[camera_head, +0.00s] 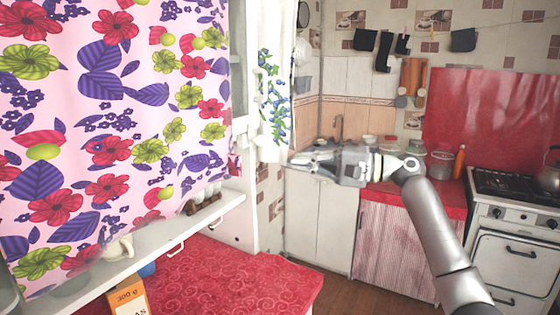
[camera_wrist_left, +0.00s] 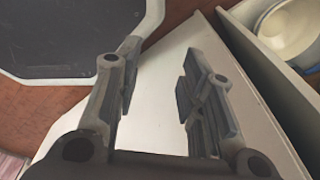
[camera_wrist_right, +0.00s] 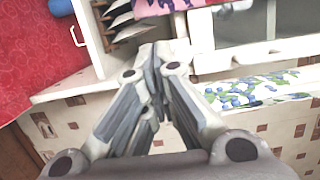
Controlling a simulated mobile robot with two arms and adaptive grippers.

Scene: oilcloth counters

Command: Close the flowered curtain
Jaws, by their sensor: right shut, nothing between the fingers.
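The flowered curtain (camera_head: 110,120) is pink with red, purple and green flowers and hangs at the left of the head view, covering much of the shelf opening. Its right edge hangs near the white upright (camera_head: 238,120). In the right wrist view a strip of the curtain (camera_wrist_right: 205,7) shows at the top. My right gripper (camera_head: 300,162) is shut and empty, in the air right of the curtain and apart from it; its fingers also show in the right wrist view (camera_wrist_right: 155,60). My left gripper (camera_wrist_left: 160,85) is open and empty in the left wrist view, not seen in the head view.
A red patterned oilcloth counter (camera_head: 240,280) lies below the curtain, with an orange box (camera_head: 130,295) on it. A second curtain with blue flowers (camera_head: 274,95) hangs at the window. The stove (camera_head: 515,225) stands at right. Wooden floor (camera_head: 350,295) shows between.

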